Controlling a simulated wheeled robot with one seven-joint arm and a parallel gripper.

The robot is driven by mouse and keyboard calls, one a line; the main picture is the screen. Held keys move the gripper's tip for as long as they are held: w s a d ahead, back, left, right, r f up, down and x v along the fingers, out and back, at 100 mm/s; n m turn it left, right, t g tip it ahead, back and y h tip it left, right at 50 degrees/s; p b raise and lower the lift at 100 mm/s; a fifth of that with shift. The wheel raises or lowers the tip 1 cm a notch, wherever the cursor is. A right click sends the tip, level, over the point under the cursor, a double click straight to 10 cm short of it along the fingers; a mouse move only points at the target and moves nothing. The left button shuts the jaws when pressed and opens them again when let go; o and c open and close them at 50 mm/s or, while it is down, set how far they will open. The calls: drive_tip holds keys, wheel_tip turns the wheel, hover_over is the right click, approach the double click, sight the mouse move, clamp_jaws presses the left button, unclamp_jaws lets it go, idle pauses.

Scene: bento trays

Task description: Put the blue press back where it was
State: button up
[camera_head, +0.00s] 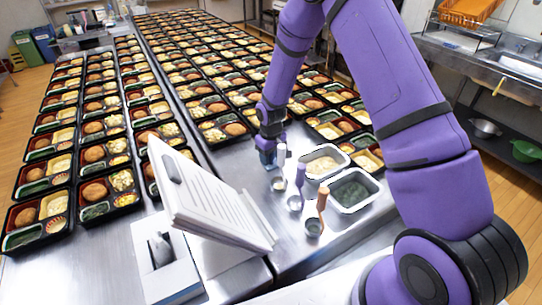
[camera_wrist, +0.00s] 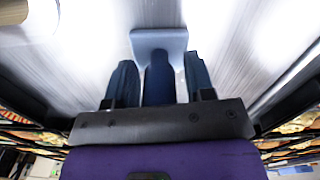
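The blue press (camera_wrist: 160,40) shows in the wrist view as a flat pale-blue plate with a darker blue handle (camera_wrist: 158,82). My gripper (camera_wrist: 159,72) has one finger on each side of this handle. Narrow gaps show between the handle and both fingers, so it looks open around the handle. In the head view my gripper (camera_head: 267,153) is low over the steel counter, left of the upright tools. The press is mostly hidden by the gripper there, and I cannot tell whether its plate touches the counter.
Tools with white (camera_head: 281,153), purple (camera_head: 300,175) and brown (camera_head: 322,199) handles stand close by. Metal trays of pale food (camera_head: 303,174) and green food (camera_head: 333,201) are right of them. Bento rows lie beyond. A tilted tablet-like board (camera_head: 205,195) stands at front left.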

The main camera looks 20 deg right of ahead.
idle(0.3)
wheel_tip(320, 180, up, 13)
drive_tip(key=shift+d+r, duration=0.1)
drive_tip(key=s+d+r+m+t, duration=0.1)
drive_tip(key=s+d+r, duration=0.1)
drive_tip(key=s+r, duration=0.7)
drive_tip(key=s+d+r+m+t, duration=0.15)
drive_tip(key=s+r, duration=0.45)
drive_tip(key=r, duration=0.7)
drive_tip(key=s+d+r+t, duration=0.1)
drive_tip(key=s+r, duration=0.2)
drive_tip(key=s, duration=0.7)
drive_tip(key=s+d+r+m+t, duration=0.1)
drive_tip(key=s+r, duration=0.3)
drive_tip(key=s, duration=0.6)
drive_tip(key=shift+s+d+t, duration=0.15)
drive_tip(key=shift+d+t, duration=0.2)
drive_tip(key=shift+d, duration=0.3)
drive_tip(key=shift+m, duration=0.25)
